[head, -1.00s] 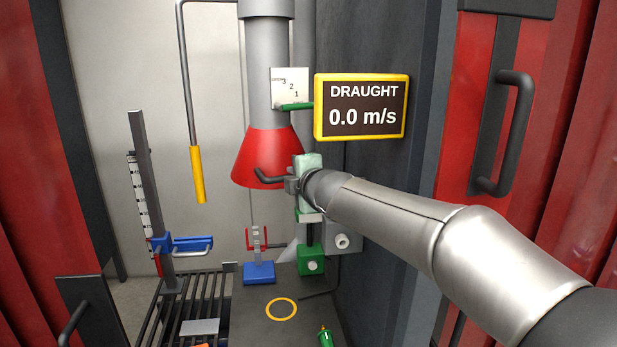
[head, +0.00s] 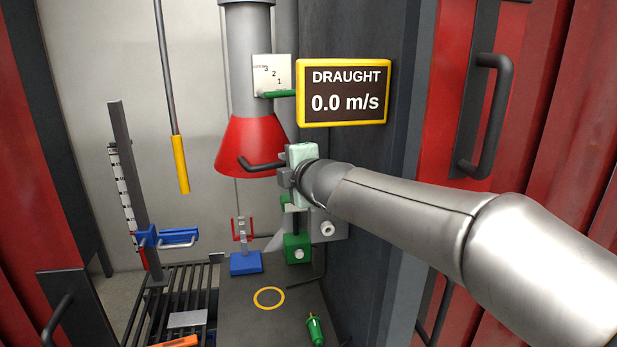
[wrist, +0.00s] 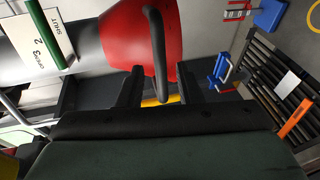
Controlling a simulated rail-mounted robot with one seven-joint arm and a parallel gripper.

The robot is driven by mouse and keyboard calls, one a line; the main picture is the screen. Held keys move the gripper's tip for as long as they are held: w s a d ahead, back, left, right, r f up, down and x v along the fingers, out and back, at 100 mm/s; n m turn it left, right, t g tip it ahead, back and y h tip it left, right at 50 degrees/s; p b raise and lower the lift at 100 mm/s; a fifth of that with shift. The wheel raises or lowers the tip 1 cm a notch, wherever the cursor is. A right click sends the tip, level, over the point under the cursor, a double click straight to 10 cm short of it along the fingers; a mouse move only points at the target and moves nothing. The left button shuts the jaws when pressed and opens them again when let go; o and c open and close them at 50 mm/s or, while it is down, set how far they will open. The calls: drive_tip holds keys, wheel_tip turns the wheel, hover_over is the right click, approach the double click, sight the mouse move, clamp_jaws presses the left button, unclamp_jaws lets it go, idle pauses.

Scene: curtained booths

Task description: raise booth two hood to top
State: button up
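The red cone-shaped hood (head: 243,140) hangs under a grey duct, above the bench. A dark bent handle (head: 258,169) sticks out from its lower rim toward my gripper (head: 284,177). In the wrist view the hood (wrist: 118,40) is at top centre, and its handle (wrist: 157,50) runs down between my gripper's two fingers (wrist: 160,86). The fingers are apart with gaps on both sides of the handle. In the head view my wrist hides part of the fingers. No booth number is readable.
A yellow-framed draught display (head: 343,92) reads 0.0 m/s. A damper plate with a green lever (head: 278,94) sits on the duct. A yellow-ended rod (head: 181,164) hangs left of the hood. A blue clamp stand (head: 165,237) and bench (head: 240,310) are below.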

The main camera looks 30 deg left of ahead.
drive_tip(key=v, duration=1.2)
drive_tip(key=shift+p, duration=0.3)
drive_tip(key=shift+o, duration=0.5)
drive_tip(key=shift+s+d, duration=0.1)
